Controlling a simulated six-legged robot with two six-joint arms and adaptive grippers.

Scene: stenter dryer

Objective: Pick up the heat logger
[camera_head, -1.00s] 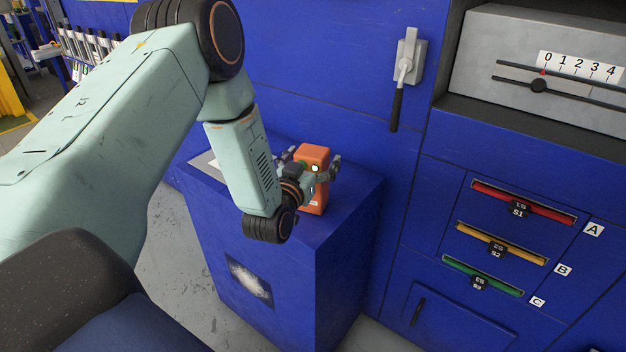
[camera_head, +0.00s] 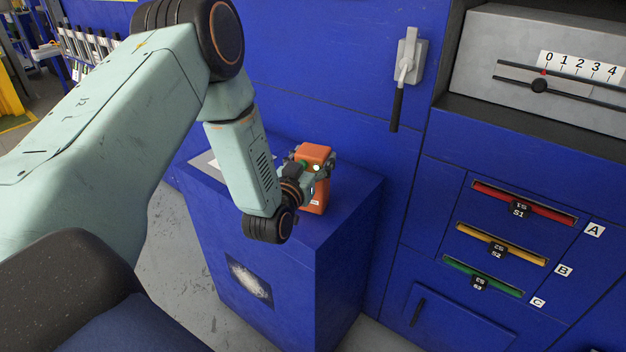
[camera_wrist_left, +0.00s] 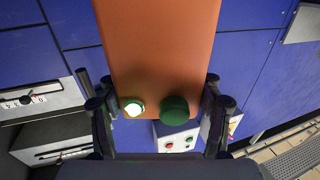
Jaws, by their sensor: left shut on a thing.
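The heat logger is an orange box (camera_head: 314,153) standing upright on top of a blue cabinet (camera_head: 345,205). In the left wrist view the orange box (camera_wrist_left: 158,50) fills the upper middle, with a lit round lamp and a dark green knob at its near end. My left gripper (camera_head: 318,170) is shut on the box, with one finger on each side of it. In the left wrist view the gripper's dark fingers (camera_wrist_left: 160,108) flank the box. The box appears to rest on the cabinet top; its lower part is partly hidden by my gripper. My right gripper is not in view.
A grey plate (camera_head: 203,161) lies on the cabinet top behind my arm. A lever switch (camera_head: 405,65) is on the blue wall. A panel with red (camera_head: 540,208), yellow and green slots is at the right. A numbered scale (camera_head: 580,66) sits above it.

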